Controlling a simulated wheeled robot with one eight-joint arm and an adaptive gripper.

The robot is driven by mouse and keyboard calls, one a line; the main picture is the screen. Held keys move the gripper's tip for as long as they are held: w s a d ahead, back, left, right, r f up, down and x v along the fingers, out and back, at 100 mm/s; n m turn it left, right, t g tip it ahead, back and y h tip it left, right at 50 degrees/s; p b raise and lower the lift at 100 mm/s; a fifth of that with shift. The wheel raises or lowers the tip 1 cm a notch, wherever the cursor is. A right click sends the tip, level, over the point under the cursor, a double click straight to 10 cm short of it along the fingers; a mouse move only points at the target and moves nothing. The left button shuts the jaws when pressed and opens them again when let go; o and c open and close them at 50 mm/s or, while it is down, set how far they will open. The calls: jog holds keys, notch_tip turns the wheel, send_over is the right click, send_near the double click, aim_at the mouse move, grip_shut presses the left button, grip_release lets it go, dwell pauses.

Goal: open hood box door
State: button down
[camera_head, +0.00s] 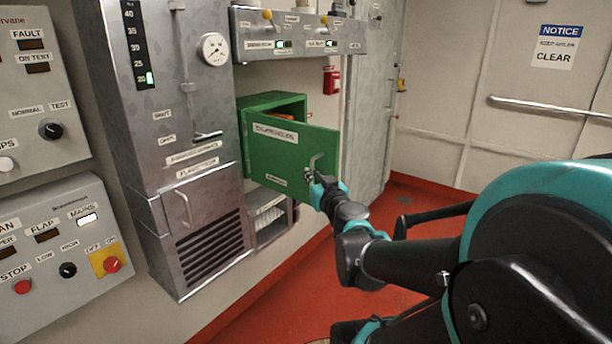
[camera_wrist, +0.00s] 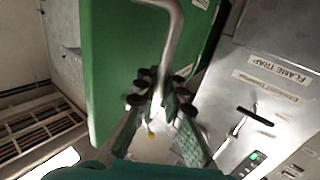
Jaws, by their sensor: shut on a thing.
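The green hood box (camera_head: 272,101) is mounted on the wall, and its green door (camera_head: 285,145) stands partly open, swung out toward the right. An opening with something orange inside shows above the door's top edge. The door carries white labels and a bent metal handle (camera_head: 316,160) near its right edge. My gripper (camera_head: 311,178) is at the lower part of this handle. In the wrist view, the fingers (camera_wrist: 160,92) of my gripper are shut on the lower end of the handle (camera_wrist: 174,35), in front of the green door (camera_wrist: 115,50).
A grey metal cabinet (camera_head: 180,130) labelled flame trap stands left of the green box. A small open shelf (camera_head: 270,220) is below the box. A grey switch panel (camera_head: 300,35) hangs above it. The red floor (camera_head: 270,295) is clear in front, and a wall rail (camera_head: 550,107) is at right.

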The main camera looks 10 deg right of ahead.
jog(key=c, duration=1.6)
grip_release()
jog(key=shift+s, duration=0.2)
jog(key=s, duration=0.7)
jog(key=shift+d, duration=0.4)
jog(key=shift+s, duration=0.1)
